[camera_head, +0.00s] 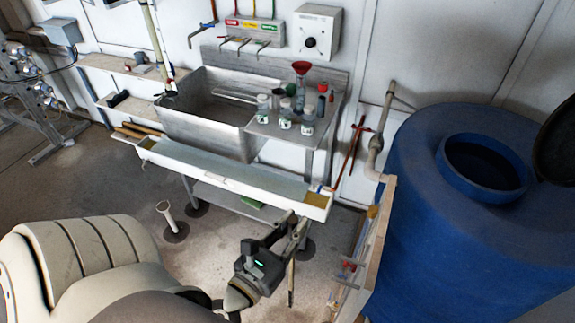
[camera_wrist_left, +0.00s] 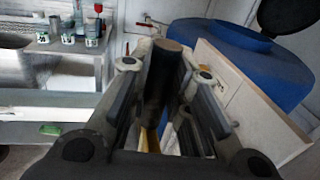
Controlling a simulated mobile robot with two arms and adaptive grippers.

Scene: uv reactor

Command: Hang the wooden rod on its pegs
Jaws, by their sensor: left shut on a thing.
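My left gripper (camera_head: 297,228) is in the lower middle of the head view, in front of the sink bench. It is shut on the wooden rod (camera_head: 291,284), whose lower part hangs below the fingers. In the left wrist view the rod (camera_wrist_left: 160,80) stands between the two fingers, its brown round end towards the top. A wooden panel (camera_head: 378,245) stands just right of the gripper. Small fittings (camera_head: 347,275) show on its near side; I cannot tell which are the pegs. The rod is apart from the panel. My right gripper is not in view.
A steel sink (camera_head: 210,115) and a side shelf with bottles (camera_head: 285,118) stand behind. A long white trough (camera_head: 230,178) crosses in front of them. A large blue tank (camera_head: 470,220) fills the right side. The floor left of the gripper holds a short white pipe (camera_head: 170,217).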

